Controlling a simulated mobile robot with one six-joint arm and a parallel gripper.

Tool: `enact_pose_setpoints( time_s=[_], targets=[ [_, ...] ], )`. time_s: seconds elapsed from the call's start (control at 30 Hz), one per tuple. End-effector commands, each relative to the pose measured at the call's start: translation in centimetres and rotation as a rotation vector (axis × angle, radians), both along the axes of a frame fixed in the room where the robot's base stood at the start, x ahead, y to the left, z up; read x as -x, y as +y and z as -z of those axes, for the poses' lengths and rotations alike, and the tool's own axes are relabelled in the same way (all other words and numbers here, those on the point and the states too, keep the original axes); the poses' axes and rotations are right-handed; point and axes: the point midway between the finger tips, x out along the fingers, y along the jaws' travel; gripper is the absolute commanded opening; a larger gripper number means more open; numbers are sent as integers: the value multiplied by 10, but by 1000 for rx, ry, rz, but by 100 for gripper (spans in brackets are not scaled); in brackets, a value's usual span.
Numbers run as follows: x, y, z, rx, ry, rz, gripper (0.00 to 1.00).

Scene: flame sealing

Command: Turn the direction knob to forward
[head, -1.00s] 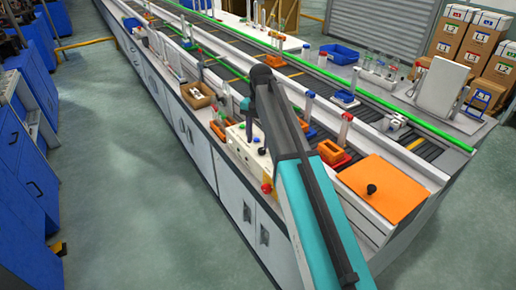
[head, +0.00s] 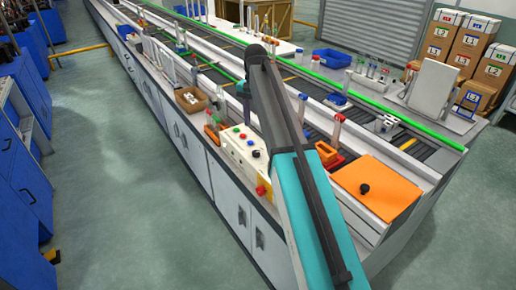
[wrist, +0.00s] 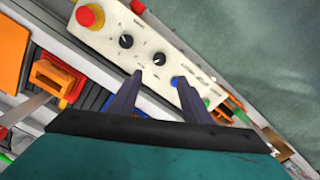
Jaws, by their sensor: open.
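The white control panel (head: 240,156) sits on the near edge of the bench. In the wrist view the panel (wrist: 145,28) carries two black knobs, an outer one (wrist: 126,41) by the red stop button (wrist: 88,14) and an inner one (wrist: 159,59). The labels are too small to read, so I cannot tell which is the direction knob or its setting. My gripper (wrist: 160,77) is open and empty, its fingertips below the inner knob in the picture, not around it. The blue button (wrist: 178,82) shows by the right finger.
An orange block (head: 326,152) and a flat orange board (head: 377,186) with a black knob lie right of the panel. A cardboard box (head: 190,100) stands farther along the bench. A conveyor with green rails runs behind.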

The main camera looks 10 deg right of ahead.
Motion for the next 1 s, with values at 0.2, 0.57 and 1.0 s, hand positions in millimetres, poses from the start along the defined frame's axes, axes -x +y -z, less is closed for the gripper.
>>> enact_pose_setpoints(
  time_s=[0.2,0.57,1.0],
  targets=[
    [1,0,21,0,2,1,45],
    [1,-1,65,0,2,1,45],
    [1,-2,115,0,1,2,45]
  ],
)
